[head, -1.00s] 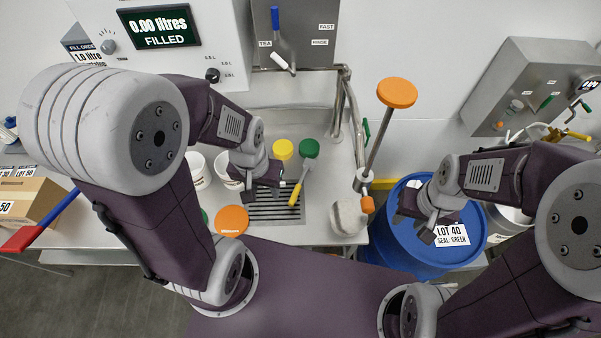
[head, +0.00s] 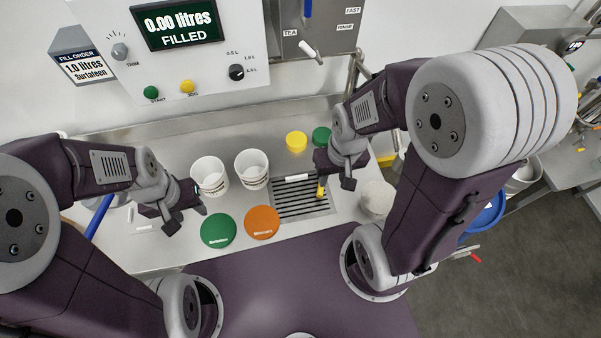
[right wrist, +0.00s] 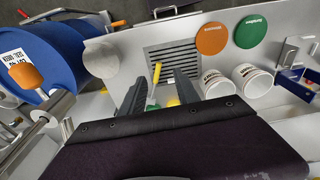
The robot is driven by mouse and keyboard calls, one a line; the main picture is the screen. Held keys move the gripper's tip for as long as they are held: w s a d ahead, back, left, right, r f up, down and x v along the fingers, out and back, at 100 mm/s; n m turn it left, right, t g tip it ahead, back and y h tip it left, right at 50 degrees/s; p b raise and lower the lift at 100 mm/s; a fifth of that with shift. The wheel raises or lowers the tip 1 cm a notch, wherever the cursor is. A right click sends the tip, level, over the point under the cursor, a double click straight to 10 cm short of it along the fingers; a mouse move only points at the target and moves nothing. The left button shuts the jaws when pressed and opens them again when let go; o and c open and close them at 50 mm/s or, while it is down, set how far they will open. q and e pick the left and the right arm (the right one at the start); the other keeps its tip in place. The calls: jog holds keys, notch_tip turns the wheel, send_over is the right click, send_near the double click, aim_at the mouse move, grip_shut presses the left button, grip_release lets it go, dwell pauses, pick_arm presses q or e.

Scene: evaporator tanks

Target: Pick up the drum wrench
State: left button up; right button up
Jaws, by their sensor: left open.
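A tool with a yellow handle (head: 321,188), which looks like the drum wrench, lies on the slotted drain grate (head: 300,209). My right gripper (head: 335,184) hangs over the grate's right end and hides part of the tool. In the right wrist view the handle (right wrist: 157,72) shows between the parted fingers (right wrist: 158,85), lying beyond them. The gripper looks open and empty; contact with the tool cannot be told. My left gripper (head: 185,214) is open and empty over the left of the counter, left of the white cups.
White cup stacks (head: 252,168) stand behind a green lid (head: 218,230) and an orange lid (head: 262,222). Yellow (head: 296,141) and green (head: 321,137) caps sit behind the grate. A pale round object (head: 377,198) lies right of it. A blue drum (head: 486,218) stands at right.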

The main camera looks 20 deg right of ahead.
notch_tip(320, 180, down, 17)
jog(key=s+m+b, duration=0.1)
jog(key=b, duration=1.5)
jog(key=w+d+r+m+g+h, duration=0.25)
jog(key=w+d+m+h, duration=0.35)
jog(key=w+d+h, duration=0.35)
jog(key=w+a+f+n+t+h, duration=0.1)
jog(key=w+a+f+n+t, duration=0.1)
jog(key=a+f, duration=0.1)
jog(key=w+a+f+n+t+h, duration=0.1)
jog(key=w+a+f+n+t, duration=0.1)
jog(key=w+a+f, duration=0.1)
jog(key=w+a+f+n+t+h+b, duration=0.1)
jog(key=w+a+f+n+t, duration=0.1)
jog(key=a+f, duration=0.3)
jog(key=shift+w+f+n+t, duration=0.4)
jog(key=shift+w+f, duration=0.2)
jog(key=shift+f, duration=0.2)
jog(key=shift+s+a+f, duration=0.2)
jog(key=shift+a, duration=0.05)
jog(key=p+x, duration=0.1)
jog(key=x, duration=0.8)
jog(key=shift+d+f, duration=0.1)
grip_shut()
